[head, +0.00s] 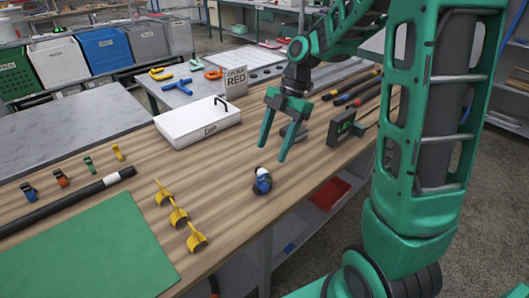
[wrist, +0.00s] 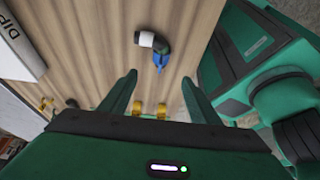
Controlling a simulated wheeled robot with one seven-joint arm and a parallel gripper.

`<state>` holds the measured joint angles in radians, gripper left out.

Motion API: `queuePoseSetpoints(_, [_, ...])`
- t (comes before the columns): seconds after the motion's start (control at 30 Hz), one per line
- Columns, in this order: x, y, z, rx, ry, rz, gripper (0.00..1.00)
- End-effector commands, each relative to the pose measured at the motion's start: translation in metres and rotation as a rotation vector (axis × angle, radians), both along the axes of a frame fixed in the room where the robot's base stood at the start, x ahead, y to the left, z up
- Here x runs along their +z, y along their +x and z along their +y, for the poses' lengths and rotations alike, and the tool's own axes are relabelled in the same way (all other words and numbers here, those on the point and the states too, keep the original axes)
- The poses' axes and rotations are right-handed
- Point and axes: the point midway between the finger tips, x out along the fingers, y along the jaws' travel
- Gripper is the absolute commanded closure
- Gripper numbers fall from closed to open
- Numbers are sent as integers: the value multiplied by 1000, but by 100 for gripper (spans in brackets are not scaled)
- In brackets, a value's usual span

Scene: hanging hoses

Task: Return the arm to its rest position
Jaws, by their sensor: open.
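My gripper (head: 274,134) is green, with its two fingers apart and nothing between them. It hangs above the wooden bench (head: 215,172), pointing down. My green arm fills the right side of the head view. In the wrist view my gripper (wrist: 157,88) shows both fingers spread over bare wood. A small blue, black and white fitting (head: 262,181) lies on the bench below and in front of the fingers. It also shows in the wrist view (wrist: 160,54), beyond the fingertips and apart from them.
A white DIP box (head: 197,122) stands left of my gripper. A dark device with a green display (head: 343,127) stands to its right. Yellow clips (head: 180,217), a black hose (head: 62,206) and a green mat (head: 90,250) lie at the left. Several hose ends lie at the back right.

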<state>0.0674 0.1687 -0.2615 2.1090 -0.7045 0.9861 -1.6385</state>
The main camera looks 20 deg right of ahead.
Motion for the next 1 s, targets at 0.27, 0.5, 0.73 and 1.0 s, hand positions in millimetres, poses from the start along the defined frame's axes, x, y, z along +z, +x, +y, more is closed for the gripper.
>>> queuePoseSetpoints(0.27, [5, -3, -4, -41, -12, 10, 43])
queuePoseSetpoints(0.5, [21, -45, -38, -538, -132, 121, 43])
queuePoseSetpoints(0.73, [29, -114, -79, -1231, -250, 255, 43])
queuePoseSetpoints(1.0, [27, -202, -115, -2003, -313, 374, 43])
